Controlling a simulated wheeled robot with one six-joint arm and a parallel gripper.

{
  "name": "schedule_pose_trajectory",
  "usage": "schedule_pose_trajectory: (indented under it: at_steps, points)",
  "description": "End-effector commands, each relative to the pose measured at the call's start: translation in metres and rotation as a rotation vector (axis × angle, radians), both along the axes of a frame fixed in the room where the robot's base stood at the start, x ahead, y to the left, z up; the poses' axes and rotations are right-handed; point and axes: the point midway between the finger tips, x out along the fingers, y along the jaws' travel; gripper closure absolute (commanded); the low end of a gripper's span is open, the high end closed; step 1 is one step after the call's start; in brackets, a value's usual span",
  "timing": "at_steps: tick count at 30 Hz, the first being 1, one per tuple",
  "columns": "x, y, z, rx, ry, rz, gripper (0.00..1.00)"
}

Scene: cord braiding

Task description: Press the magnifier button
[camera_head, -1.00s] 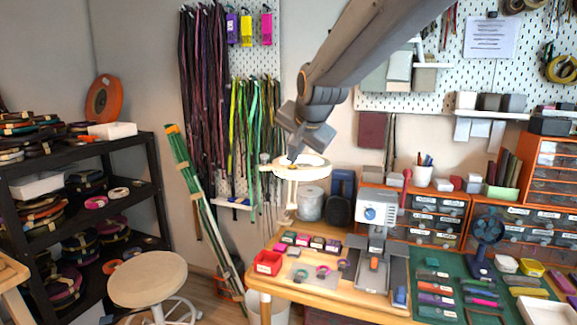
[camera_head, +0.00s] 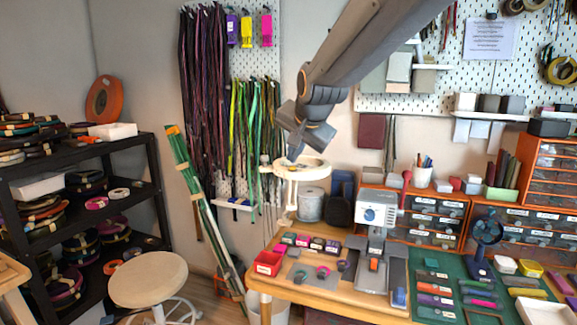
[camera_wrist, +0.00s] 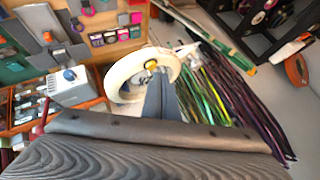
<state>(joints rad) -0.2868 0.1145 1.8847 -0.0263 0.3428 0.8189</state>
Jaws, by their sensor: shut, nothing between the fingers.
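The magnifier is a white ring-shaped head (camera_head: 318,172) on a pale stand at the back left of the wooden table. In the wrist view the ring (camera_wrist: 121,86) shows close up, left of and around the fingertips. A small yellow round spot, seemingly the button (camera_wrist: 152,66), shows on the ring's near side, right at my fingertips. My gripper (camera_head: 294,156) is shut and empty and points down at the ring from above. In the wrist view its fingers (camera_wrist: 158,74) meet the yellow spot or stop just short of it; I cannot tell if they touch.
The wooden table (camera_head: 284,287) holds a red box (camera_head: 268,263), small coloured boxes and a grey device (camera_head: 377,212). Hanging cords (camera_head: 255,130) are close behind the magnifier. A stool (camera_head: 147,279) and black shelf (camera_head: 100,174) stand to the left.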

Motion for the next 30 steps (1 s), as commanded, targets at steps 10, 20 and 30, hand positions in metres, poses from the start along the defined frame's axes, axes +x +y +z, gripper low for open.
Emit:
schedule_pose_trajectory:
  at_steps: [10, 20, 30]
  points:
    - [-0.001, 0.0, 0.016, 0.0, 0.0, 0.0, 1.0]
    - [0.0, 0.0, 0.047, 0.0, 0.0, 0.0, 1.0]
    - [0.0, 0.0, 0.06, 0.0, 0.0, 0.0, 1.0]
